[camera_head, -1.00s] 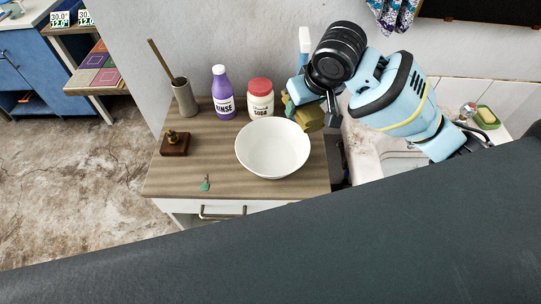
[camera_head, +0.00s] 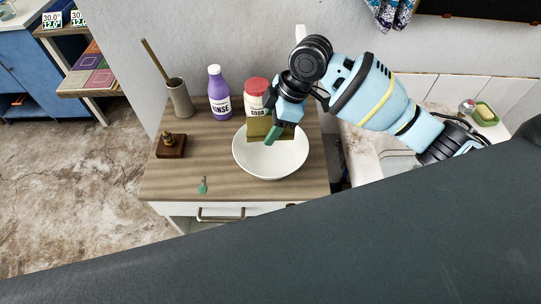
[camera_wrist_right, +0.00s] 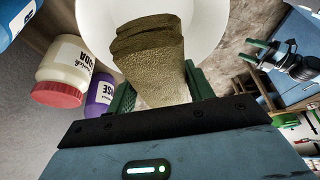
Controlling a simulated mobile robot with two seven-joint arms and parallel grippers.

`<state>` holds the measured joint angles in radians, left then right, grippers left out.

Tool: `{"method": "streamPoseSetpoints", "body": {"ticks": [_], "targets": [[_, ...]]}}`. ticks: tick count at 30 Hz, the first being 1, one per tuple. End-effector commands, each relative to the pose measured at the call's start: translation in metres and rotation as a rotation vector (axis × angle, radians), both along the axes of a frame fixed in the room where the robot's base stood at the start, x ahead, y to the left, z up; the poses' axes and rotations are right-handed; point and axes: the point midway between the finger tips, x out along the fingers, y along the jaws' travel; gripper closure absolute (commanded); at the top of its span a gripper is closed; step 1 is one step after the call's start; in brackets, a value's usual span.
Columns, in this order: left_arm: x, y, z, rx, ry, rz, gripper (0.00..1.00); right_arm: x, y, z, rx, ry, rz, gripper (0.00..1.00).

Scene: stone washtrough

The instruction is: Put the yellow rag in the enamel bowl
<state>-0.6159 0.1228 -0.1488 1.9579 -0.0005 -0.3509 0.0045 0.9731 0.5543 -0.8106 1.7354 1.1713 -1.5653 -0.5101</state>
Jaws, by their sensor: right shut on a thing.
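The white enamel bowl (camera_head: 270,165) stands on the wooden cabinet top in the head view. My right gripper (camera_head: 272,134) is over the bowl's back part, shut on the yellow rag (camera_head: 259,127), which looks olive-yellow and folded. In the right wrist view the rag (camera_wrist_right: 155,62) sits between the green fingers of my right gripper (camera_wrist_right: 158,88), with the bowl (camera_wrist_right: 207,22) behind it. I cannot tell whether the rag touches the bowl.
A purple rinse bottle (camera_head: 219,93) and a soda jar (camera_head: 256,92) with a red lid stand behind the bowl. A brush holder (camera_head: 179,98), a wooden block with a brass knob (camera_head: 171,147) and a small green item (camera_head: 203,186) are left. The cabinet top (camera_head: 215,160) is clear between them.

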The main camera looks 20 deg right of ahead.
Motion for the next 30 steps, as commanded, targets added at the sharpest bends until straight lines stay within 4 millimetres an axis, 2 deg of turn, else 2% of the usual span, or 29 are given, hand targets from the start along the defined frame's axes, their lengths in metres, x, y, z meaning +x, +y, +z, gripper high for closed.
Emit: {"method": "streamPoseSetpoints", "body": {"ticks": [5, 10, 19, 27, 30], "targets": [[-0.001, 0.0, -0.001, 0.0, 0.002, 0.0, 0.38, -0.001, 0.0, -0.017, -0.001, 0.005, -0.003, 0.75], [-0.002, 0.0, -0.002, 0.0, 0.005, 0.0, 0.38, -0.001, 0.0, -0.044, -0.001, 0.004, -0.003, 0.75], [-0.002, 0.0, -0.002, 0.0, 0.006, 0.0, 0.38, 0.0, 0.0, -0.055, 0.0, 0.0, -0.003, 0.75], [-0.004, 0.0, -0.005, -0.001, 0.011, 0.0, 0.38, -0.001, 0.0, -0.094, -0.001, 0.003, -0.004, 0.75], [-0.004, 0.0, -0.005, -0.001, 0.012, 0.0, 0.38, 0.0, -0.001, -0.1, -0.001, 0.0, -0.004, 0.75]]}}
